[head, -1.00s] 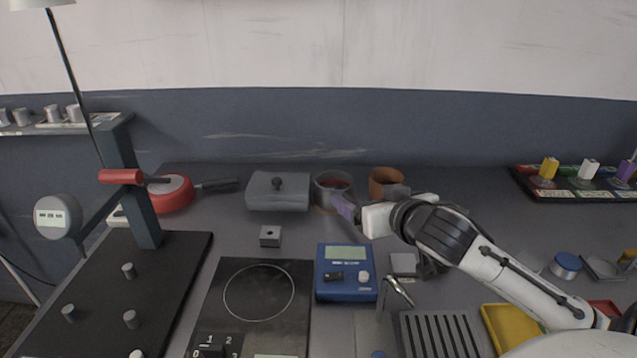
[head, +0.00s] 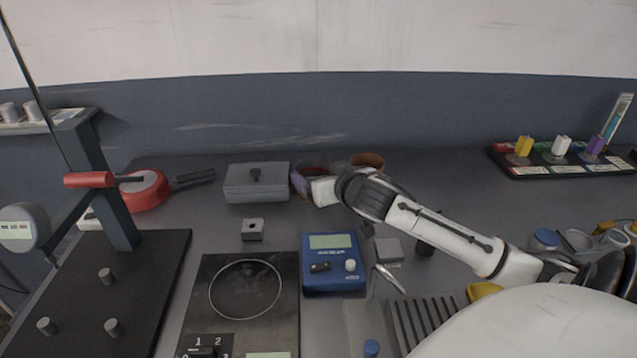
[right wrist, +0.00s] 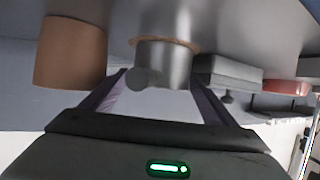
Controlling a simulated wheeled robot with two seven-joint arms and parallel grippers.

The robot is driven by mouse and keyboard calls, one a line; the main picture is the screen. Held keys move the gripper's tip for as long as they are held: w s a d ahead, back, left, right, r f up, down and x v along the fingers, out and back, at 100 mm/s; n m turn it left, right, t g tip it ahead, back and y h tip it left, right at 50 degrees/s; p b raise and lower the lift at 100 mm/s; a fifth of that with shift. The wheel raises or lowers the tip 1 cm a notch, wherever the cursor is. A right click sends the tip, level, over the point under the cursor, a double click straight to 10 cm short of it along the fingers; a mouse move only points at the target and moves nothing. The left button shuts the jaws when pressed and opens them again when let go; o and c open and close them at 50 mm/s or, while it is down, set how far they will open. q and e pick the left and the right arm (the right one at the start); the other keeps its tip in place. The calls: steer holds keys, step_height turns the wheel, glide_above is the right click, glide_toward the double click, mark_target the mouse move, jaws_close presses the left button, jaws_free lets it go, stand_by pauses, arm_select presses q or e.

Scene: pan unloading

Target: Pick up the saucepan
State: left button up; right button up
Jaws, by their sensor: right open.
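The saucepan is a grey metal pot, mostly hidden behind my right gripper in the head view, where its rim (head: 314,166) shows. In the right wrist view the saucepan (right wrist: 168,66) is upside down in the picture, with a rounded grey handle end toward me. My right gripper (right wrist: 158,80) is open, with its purple fingers on either side of the handle end. I cannot tell whether they touch it. In the head view the right gripper (head: 304,184) is just in front of the pot. My left gripper is not in view.
A brown pot (head: 368,160) stands right of the saucepan; a grey lidded box (head: 256,184) stands left. A red pan (head: 146,191) lies farther left. A blue scale (head: 333,277) and black hotplate (head: 226,308) are nearer. A tan ring (right wrist: 150,41) shows at the saucepan's base.

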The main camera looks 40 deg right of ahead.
steer(key=shift+r, duration=0.1)
steer(key=c, duration=1)
